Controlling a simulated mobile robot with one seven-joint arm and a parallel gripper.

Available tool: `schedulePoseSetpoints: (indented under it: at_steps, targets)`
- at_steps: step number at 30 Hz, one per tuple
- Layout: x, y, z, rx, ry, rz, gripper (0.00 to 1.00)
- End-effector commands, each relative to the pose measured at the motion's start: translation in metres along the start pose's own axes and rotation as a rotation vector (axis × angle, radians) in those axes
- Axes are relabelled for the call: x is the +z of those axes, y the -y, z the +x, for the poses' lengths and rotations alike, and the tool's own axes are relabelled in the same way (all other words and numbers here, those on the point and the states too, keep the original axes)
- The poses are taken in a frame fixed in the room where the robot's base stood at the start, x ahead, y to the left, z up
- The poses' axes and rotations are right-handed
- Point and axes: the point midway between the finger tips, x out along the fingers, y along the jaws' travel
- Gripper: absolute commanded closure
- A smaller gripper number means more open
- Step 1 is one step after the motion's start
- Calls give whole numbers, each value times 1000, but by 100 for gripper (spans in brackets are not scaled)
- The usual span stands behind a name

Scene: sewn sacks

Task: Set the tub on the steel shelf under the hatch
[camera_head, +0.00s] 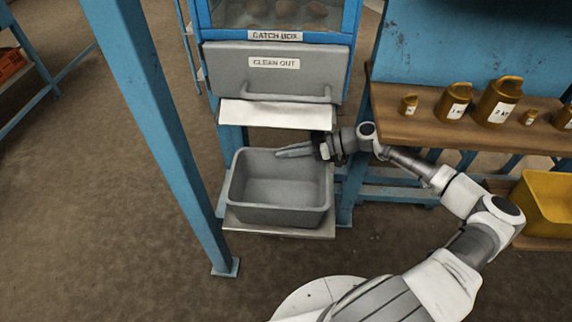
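The tub (278,217) is a grey, open-topped rectangular bin and looks empty. It stands upright on the steel shelf (262,229), below the grey hatch (270,73) labelled "CLEAN OUT" and its pale sloping lip (277,114). The shelf shows along the tub's front and right side. My gripper (280,154) reaches in from the right at the tub's back rim, its fingers pointing left. The fingers overlap the rim in this view. Whether they touch or grip it cannot be told.
A blue post (165,130) stands left of the tub. A wooden bench (430,120) at right holds several brass weights (497,103). A yellow bin (548,203) sits low at the far right. The floor (90,220) at left is clear.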

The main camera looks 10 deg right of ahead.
Motion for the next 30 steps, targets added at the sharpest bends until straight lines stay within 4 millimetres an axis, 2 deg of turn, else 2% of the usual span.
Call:
schedulePoseSetpoints:
  at_steps: [6,13,15,18,26,30]
  targets:
    - [29,-3,10,1,-3,3,100]
    - [32,-3,11,1,1,1,100]
    - [33,-3,11,0,2,0,84]
    - [32,-3,11,0,2,0,66]
    - [32,-3,11,0,1,0,65]
    - [31,-4,3,2,2,1,65]
